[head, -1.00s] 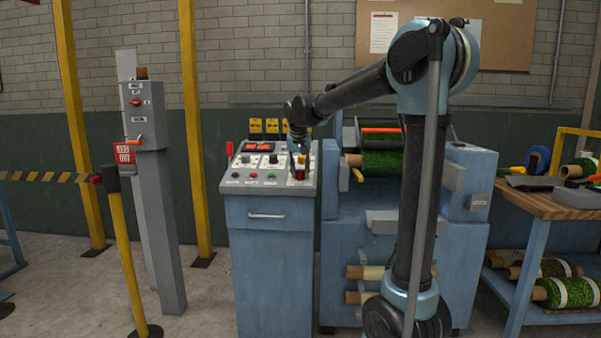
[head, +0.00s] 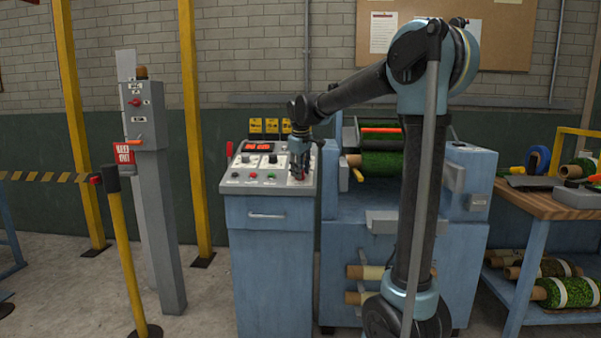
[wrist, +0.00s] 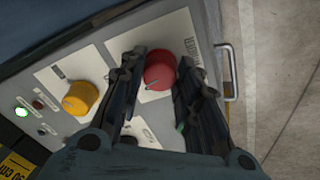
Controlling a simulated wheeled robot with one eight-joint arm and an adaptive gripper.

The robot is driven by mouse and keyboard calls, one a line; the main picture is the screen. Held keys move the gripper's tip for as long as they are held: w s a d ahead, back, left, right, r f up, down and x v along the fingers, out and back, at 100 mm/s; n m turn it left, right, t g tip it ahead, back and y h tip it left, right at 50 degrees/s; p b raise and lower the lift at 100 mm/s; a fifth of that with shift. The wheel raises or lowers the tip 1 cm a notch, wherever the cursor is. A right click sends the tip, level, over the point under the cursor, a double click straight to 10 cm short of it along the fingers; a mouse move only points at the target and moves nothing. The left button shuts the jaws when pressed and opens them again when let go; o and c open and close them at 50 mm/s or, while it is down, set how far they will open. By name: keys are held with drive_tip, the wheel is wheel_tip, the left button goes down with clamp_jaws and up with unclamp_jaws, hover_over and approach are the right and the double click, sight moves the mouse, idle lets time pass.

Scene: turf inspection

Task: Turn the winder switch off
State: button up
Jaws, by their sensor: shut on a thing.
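The control panel on the blue cabinet (head: 267,212) carries several knobs and buttons. In the wrist view a red rotary knob (wrist: 159,68) on a white label plate sits between the two fingers of my gripper (wrist: 160,82), which is shut on it. A yellow knob (wrist: 80,98) is to its left, outside the fingers. A dark knob is partly hidden below the fingers. The plate lettering is too small to read surely, so I cannot tell which knob is the winder switch. In the head view my gripper (head: 298,176) is down at the panel's right side and hides the knob.
A lit green lamp (wrist: 21,112) shows beside the yellow knob. A metal handle (wrist: 230,72) stands at the panel edge. The turf machine (head: 400,195) is right of the cabinet.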

drive_tip(key=n, duration=0.7)
drive_tip(key=shift+w+d, duration=0.1)
idle(0.5)
drive_tip(key=o, duration=1.1)
drive_tip(key=shift+c, duration=0.2)
drive_tip(key=shift+r, duration=0.1)
drive_tip(key=v, duration=1.1)
drive_tip(key=shift+r, duration=0.4)
drive_tip(key=shift+d, duration=0.15)
